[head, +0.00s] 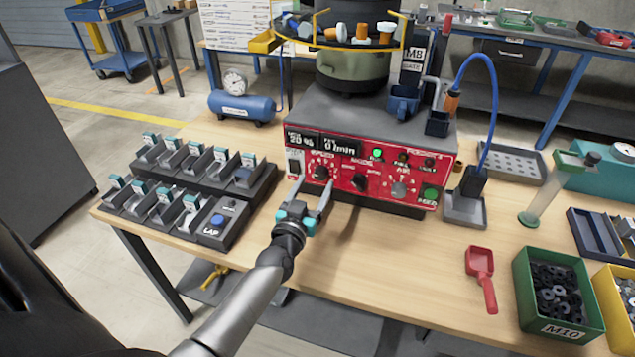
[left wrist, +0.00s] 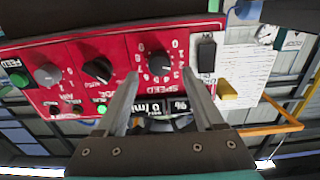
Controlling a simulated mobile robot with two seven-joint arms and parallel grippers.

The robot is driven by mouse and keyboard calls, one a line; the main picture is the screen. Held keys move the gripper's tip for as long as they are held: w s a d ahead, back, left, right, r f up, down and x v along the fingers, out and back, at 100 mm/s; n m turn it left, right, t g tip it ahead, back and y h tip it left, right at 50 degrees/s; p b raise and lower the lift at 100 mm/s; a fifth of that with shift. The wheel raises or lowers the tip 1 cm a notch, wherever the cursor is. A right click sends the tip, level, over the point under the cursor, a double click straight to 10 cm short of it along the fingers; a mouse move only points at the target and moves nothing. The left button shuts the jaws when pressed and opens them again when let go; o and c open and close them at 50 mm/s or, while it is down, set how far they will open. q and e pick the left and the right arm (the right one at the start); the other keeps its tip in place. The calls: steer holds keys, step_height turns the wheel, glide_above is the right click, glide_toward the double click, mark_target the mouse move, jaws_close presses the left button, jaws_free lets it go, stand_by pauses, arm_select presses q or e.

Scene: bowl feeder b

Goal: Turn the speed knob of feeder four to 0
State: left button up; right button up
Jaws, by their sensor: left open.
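The red control panel (head: 372,180) of the bowl feeder faces me in the head view, and it shows upside down in the left wrist view (left wrist: 125,55). The black speed knob (head: 321,172) is at its left; it also shows in the left wrist view (left wrist: 159,64). Its pointer direction is too small to tell. The display (head: 322,140) above it appears to read 20 % and 0/min. My left gripper (head: 312,188) is open, its fingers pointing at the panel, one on each side of the speed knob. Contact with the knob cannot be told. My right gripper is out of view.
A black middle knob (head: 361,183) and a grey knob (head: 398,190) sit to the right of the speed knob. A black switch (head: 294,167) is close on its left. A rack of clips (head: 195,185) stands left; a red scoop (head: 481,275) lies right.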

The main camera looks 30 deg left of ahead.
mark_target(321, 174)
arm_select(q)
steer(key=shift+b+x, duration=0.3)
steer(key=shift+x, duration=1.2)
steer(key=shift+c, duration=0.3)
jaws_close()
